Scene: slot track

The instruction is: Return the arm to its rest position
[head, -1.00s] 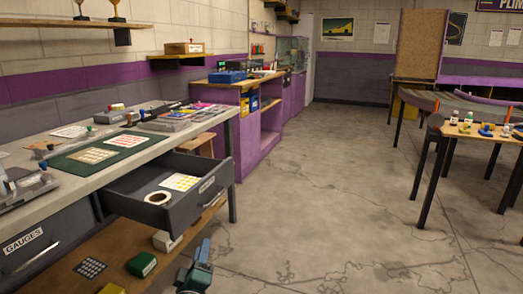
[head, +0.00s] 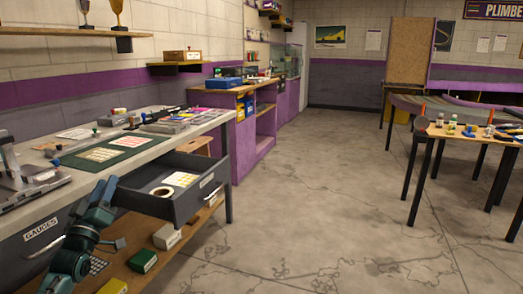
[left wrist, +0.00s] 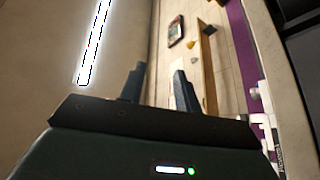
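My left arm rises from the bottom left of the head view, in front of the workbench. Its gripper (head: 106,184) points upward beside the left side of the open drawer (head: 185,208); I cannot tell whether they touch. In the left wrist view the two dark fingers (left wrist: 159,82) stand apart with nothing between them. That view looks up at a bright ceiling light (left wrist: 95,42) and a wall. My right gripper is in neither view.
The grey workbench (head: 50,197) holds a green mat (head: 125,142) and tools. The drawer holds a tape roll (head: 161,191) and a sticker sheet (head: 181,179). Boxes (head: 142,261) lie on the lower shelf. Open concrete floor (head: 310,200) lies right, before a black-legged table (head: 470,137).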

